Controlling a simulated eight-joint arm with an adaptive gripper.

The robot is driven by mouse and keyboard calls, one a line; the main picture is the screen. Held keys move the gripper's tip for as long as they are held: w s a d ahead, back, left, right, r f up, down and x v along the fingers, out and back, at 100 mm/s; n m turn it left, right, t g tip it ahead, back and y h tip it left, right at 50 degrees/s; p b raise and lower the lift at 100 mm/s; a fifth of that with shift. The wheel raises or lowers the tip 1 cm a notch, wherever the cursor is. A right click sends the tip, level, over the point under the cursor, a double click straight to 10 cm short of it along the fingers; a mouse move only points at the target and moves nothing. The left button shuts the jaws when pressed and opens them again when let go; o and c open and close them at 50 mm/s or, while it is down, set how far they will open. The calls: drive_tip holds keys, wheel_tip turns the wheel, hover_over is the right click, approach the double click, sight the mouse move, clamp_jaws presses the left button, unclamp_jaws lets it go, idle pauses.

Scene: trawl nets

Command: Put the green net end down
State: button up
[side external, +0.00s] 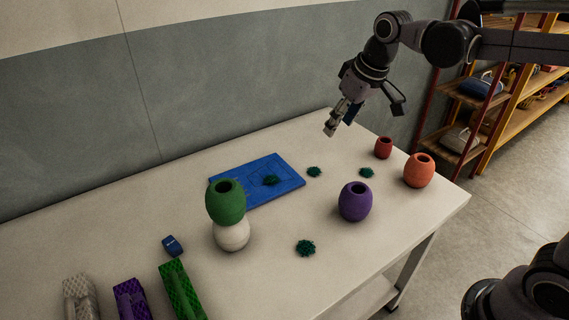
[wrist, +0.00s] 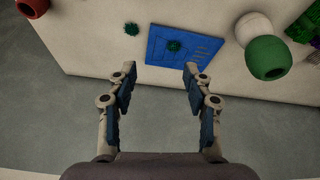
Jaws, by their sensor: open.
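A green barrel-shaped piece (side external: 226,204) with a dark hole on top sits upright on a white rounded piece (side external: 232,235); the pair also shows at the right of the wrist view, green (wrist: 267,60) and white (wrist: 252,28). A green mesh-textured block (side external: 181,291) lies at the front left of the table. I cannot tell for certain which green thing is the net end. My gripper (side external: 333,124) is open and empty, above the table's back edge, well apart from both. Its spread fingers show in the wrist view (wrist: 160,74).
A blue board (side external: 290,184) with a dark green tuft on it lies behind the stack. Other tufts, a purple barrel (side external: 355,202), an orange barrel (side external: 419,170) and a red barrel (side external: 383,148) stand rightward. Purple (side external: 130,300) and white mesh blocks lie front left.

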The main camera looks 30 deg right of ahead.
drive_tip(key=s+d+f+m+t, duration=0.1)
drive_tip(key=s+f, duration=0.2)
drive_tip(key=s, duration=0.4)
drive_tip(key=s+d+f+t, duration=0.1)
drive_tip(key=s+f, duration=0.3)
drive_tip(key=s, duration=0.4)
drive_tip(key=shift+d+m+t, duration=0.3)
drive_tip(key=shift+m+t, duration=0.1)
drive_tip(key=shift+t, duration=0.1)
drive_tip(key=shift+f, duration=0.1)
drive_tip(key=shift+o, duration=0.6)
